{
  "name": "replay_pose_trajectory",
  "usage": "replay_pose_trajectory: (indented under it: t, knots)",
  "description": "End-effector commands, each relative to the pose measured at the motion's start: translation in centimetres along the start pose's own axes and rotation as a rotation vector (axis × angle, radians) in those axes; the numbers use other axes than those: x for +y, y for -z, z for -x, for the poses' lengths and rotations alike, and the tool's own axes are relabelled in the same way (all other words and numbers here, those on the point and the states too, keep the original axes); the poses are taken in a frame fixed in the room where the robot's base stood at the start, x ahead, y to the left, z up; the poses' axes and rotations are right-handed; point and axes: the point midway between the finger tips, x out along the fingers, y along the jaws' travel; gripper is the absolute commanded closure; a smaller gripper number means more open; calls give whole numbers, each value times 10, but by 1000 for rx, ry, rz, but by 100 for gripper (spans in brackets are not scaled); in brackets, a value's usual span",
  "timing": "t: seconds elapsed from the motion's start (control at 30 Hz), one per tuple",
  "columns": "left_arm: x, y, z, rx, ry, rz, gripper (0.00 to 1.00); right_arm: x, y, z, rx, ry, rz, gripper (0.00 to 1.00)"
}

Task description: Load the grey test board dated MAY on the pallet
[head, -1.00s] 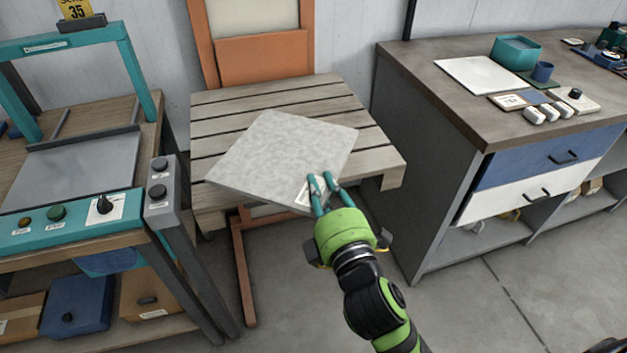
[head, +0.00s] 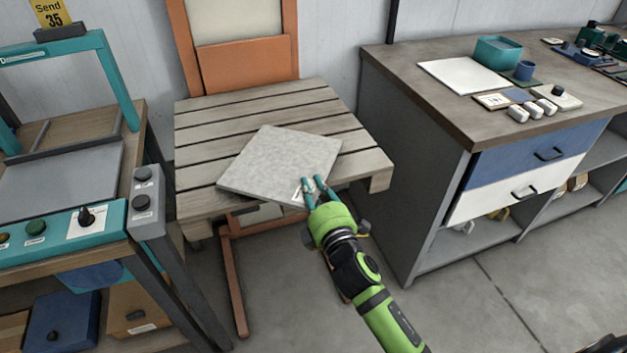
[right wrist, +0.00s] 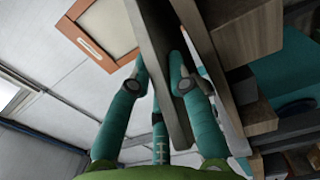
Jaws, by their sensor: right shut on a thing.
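A grey test board (head: 281,165), flat and mottled, is over the front middle of the slatted wooden pallet (head: 200,135) in the head view. My right gripper (head: 312,186) is shut on the board's near right corner, beside a small white label there whose print is too small to read. The right wrist view shows the board (right wrist: 163,60) edge-on between the teal fingers (right wrist: 160,82). I cannot tell whether the board touches the slats. Its near left edge reaches close to the pallet's front edge. My left gripper is not in view.
A teal-framed press bench (head: 60,185) stands at the left. A workbench (head: 420,90) with a white sheet, teal bin and small items stands at the right, with blue and white drawers. An orange frame (head: 245,65) rises behind the pallet. The pallet's back slats are bare.

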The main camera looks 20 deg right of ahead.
Motion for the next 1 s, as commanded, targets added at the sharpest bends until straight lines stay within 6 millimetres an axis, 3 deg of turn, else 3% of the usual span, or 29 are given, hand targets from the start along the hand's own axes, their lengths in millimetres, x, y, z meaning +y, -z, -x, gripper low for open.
replay_pose_trajectory:
  t: [0.47, 0.5, 0.53, 0.57, 1.0]
  knots:
    - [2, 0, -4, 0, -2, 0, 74, -1, 1, -1, 5, -21, -2, 100]
    - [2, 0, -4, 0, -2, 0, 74, -8, 0, 0, 1, -4, 0, 73]
    - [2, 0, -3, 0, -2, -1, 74, -8, 0, 0, 1, -4, 0, 61]
    - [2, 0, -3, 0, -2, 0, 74, -8, 0, 0, 1, -4, 0, 57]
    - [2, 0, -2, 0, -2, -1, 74, -6, 0, 6, 1, -3, 0, 57]
